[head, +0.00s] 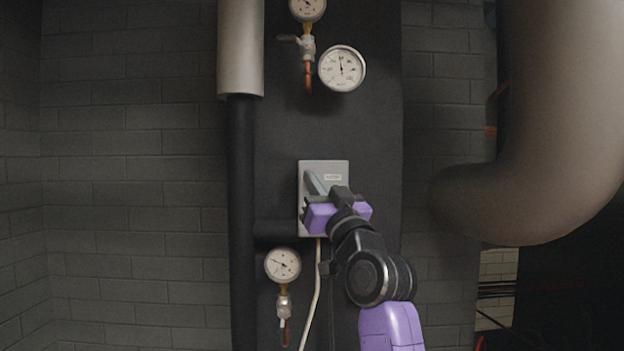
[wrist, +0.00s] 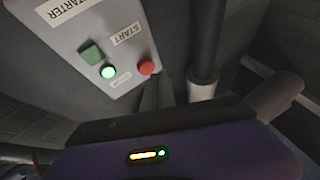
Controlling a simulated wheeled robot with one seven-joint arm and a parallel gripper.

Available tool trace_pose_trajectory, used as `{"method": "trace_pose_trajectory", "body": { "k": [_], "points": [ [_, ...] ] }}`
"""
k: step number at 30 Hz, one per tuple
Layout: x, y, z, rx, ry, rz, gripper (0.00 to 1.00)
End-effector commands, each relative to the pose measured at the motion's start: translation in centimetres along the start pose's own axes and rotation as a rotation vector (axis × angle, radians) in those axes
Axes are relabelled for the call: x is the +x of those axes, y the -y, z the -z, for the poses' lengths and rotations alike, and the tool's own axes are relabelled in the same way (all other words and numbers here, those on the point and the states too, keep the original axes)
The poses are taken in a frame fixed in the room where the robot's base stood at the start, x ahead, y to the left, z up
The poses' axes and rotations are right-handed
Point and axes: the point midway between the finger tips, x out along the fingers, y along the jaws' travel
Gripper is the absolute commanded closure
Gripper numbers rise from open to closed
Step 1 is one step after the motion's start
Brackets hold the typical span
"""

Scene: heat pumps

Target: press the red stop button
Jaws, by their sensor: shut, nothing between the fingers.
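The red stop button (wrist: 147,68) is on the face of a light grey starter box (head: 338,170), which also shows in the wrist view (wrist: 85,40). In the head view the button is hidden behind my gripper. My gripper (head: 312,182) is shut and empty, in front of the box with its fingers pointing toward it. In the wrist view the fingers (wrist: 160,92) reach up close beside the red button. I cannot tell whether they touch the box.
A green square button (wrist: 90,53) and a lit green lamp (wrist: 108,72) are beside the red button. Gauges (head: 341,68) are above and below (head: 283,265) the box. A black pipe (head: 242,180) runs at the left, a thick grey pipe (head: 560,120) at the right.

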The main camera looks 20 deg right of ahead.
Motion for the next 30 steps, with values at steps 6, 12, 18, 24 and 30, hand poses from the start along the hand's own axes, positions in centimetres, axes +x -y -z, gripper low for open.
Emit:
{"method": "trace_pose_trajectory", "body": {
  "k": [6,12,18,24,30],
  "points": [
    [0.52,-0.34,-0.25,0.000,-0.001,-0.001,1.00],
    [0.63,-0.35,-0.29,0.000,0.000,0.000,1.00],
    [0.64,-0.35,-0.31,0.000,0.000,0.000,1.00],
    [0.76,-0.42,-0.40,0.000,0.000,0.000,1.00],
    [0.93,-0.50,-0.49,0.000,0.000,0.000,1.00]
  ]
}}
